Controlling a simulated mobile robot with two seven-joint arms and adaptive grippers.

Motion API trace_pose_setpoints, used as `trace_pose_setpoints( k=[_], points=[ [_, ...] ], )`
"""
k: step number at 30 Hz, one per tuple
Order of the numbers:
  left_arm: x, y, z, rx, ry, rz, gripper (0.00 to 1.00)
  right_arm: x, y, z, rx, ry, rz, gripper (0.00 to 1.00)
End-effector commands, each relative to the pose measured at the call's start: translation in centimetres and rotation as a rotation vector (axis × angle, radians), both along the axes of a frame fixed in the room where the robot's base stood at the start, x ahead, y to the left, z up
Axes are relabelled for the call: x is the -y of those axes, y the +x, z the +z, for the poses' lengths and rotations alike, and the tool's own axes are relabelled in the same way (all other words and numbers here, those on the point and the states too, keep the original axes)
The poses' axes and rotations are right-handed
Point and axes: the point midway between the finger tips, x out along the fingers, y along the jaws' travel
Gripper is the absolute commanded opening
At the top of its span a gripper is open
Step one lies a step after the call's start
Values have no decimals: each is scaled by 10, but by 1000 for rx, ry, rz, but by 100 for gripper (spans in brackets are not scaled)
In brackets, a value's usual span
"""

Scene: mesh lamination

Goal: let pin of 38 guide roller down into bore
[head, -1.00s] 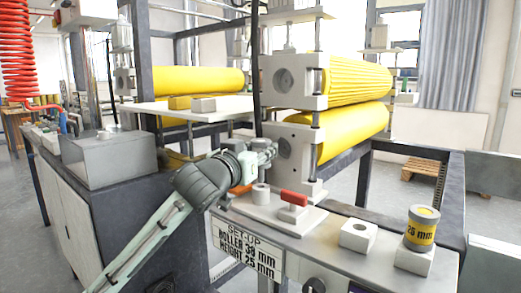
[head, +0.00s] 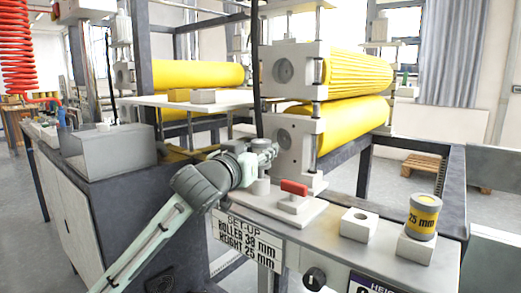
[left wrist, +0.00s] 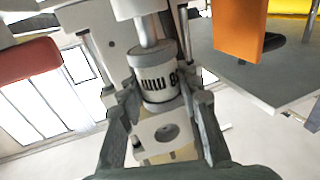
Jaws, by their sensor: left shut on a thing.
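The 38 guide roller (left wrist: 160,78) is a white cylinder with dark bands and lettering that appears upside down in the left wrist view. My left gripper (left wrist: 165,112) has its fingers on either side of it and is shut on it. How far the pin is in the bore is hidden. In the head view my left gripper (head: 268,153) is just above the grey boss (head: 261,187) on the white plate; the roller is not clear there. My right gripper is not in view.
A red handle (head: 294,187) stands close right of the boss. A white block with an empty hole (head: 358,223) and a yellow 25 mm roller (head: 424,215) on another block stand further right. Behind are the bearing blocks (head: 295,143) and large yellow rollers (head: 350,122).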

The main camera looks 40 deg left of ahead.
Motion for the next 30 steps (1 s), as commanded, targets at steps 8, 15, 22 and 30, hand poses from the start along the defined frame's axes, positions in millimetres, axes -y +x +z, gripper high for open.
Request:
trace_pose_setpoints(
  k=[8, 15, 22, 30],
  points=[
    [0, 0, -7, 2, 0, 0, 0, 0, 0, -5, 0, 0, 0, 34],
    [0, 0, -13, 2, 0, 0, 0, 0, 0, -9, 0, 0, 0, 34],
    [0, 0, -19, 1, 0, 1, 0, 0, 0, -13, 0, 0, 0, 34],
    [0, 0, -26, 1, 0, 1, 0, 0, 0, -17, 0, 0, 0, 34]
  ],
)
